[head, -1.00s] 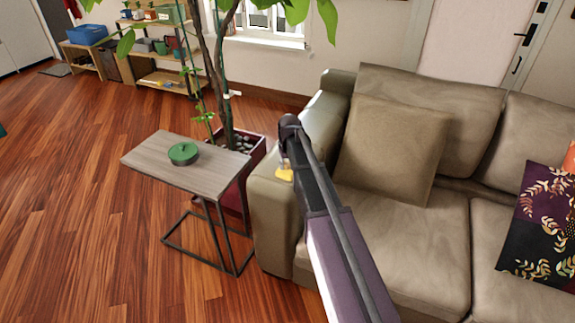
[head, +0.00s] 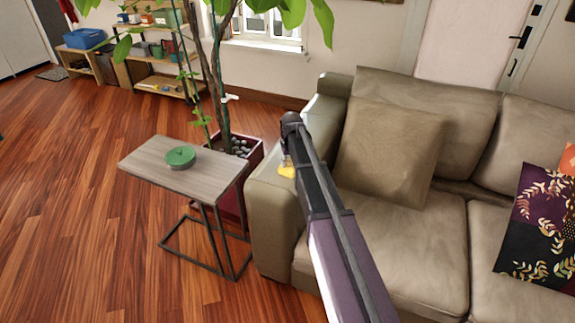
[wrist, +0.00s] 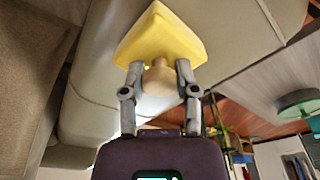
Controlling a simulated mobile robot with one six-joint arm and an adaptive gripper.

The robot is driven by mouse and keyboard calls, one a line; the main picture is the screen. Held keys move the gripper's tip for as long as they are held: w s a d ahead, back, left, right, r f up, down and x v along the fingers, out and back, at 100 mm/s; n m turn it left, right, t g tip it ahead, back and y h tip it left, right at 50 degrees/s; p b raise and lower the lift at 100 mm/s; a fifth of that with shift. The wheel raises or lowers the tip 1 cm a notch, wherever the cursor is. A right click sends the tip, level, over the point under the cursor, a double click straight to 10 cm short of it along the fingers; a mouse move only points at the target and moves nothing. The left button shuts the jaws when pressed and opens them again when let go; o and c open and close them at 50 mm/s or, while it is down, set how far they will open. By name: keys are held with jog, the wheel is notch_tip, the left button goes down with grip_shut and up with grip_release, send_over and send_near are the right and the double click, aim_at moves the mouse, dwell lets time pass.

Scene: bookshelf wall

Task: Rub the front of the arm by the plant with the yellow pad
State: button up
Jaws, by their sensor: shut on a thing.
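The beige sofa arm (head: 272,215) by the potted plant (head: 222,90) is left of the seat in the head view. It also fills much of the upper wrist view (wrist: 235,30). My gripper (wrist: 160,76) is shut on the tan knob of the yellow pad (wrist: 160,38), whose flat side faces away from me toward the sofa arm. In the head view the pad (head: 286,171) shows beside my gripper (head: 285,159), over the upper part of the arm. I cannot tell whether the pad touches the upholstery.
A small side table (head: 190,165) with a round green container (head: 180,157) stands left of the sofa arm. The plant's dark red pot (head: 240,190) is behind it. Sofa cushions (head: 388,150) lie to the right. Wooden floor (head: 70,200) is open at the left.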

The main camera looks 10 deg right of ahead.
dwell(0.4)
jog(key=shift+r+p, duration=3.05)
jog(key=shift+r+p, duration=1.5)
